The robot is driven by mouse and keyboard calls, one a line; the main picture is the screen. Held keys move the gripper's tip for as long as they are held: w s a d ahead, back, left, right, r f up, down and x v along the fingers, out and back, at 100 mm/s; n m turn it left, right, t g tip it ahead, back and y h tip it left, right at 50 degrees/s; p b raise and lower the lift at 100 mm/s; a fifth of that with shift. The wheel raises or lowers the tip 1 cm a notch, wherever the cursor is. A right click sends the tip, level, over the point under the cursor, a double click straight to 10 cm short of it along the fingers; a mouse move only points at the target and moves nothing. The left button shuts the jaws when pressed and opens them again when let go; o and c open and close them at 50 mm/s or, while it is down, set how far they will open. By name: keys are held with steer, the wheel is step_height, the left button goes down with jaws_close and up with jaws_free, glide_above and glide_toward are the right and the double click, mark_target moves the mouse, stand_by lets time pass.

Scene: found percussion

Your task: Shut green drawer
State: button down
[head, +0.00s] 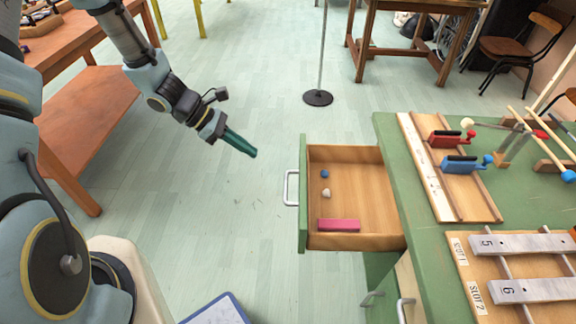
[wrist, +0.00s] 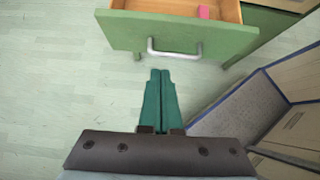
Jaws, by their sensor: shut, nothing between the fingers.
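The green drawer (head: 303,225) stands pulled out from the left side of the green bench, its wooden inside showing. A grey handle (head: 291,187) is on its front. In it lie a blue ball (head: 325,174), a whitish ball (head: 326,193) and a pink block (head: 339,225). My gripper (head: 254,154) is shut and empty, to the left of the drawer front and apart from it. In the wrist view the shut green fingers (wrist: 160,75) point toward the drawer front (wrist: 125,32), just short of the handle (wrist: 174,52) in the picture.
The green bench top (head: 395,150) carries red and blue clamp-like pieces, mallets and metal bars numbered 5 and 6. Below are more handles (head: 372,298). A blue-edged panel (head: 215,310) lies at the bottom. A stand base (head: 318,98) is farther back.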

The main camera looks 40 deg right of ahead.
steer(key=shift+s+d+r+p+x, duration=0.3)
steer(key=shift+p+x, duration=0.1)
steer(key=shift+x, duration=1.55)
steer(key=shift+s+d+r+p+x, duration=0.15)
steer(key=shift+r+p+x, duration=0.25)
steer(key=shift+x, duration=1.5)
steer(key=shift+s+d+r+p+x, duration=0.25)
steer(key=shift+p+x, duration=0.2)
steer(key=shift+x, duration=1.5)
steer(key=shift+s, duration=0.1)
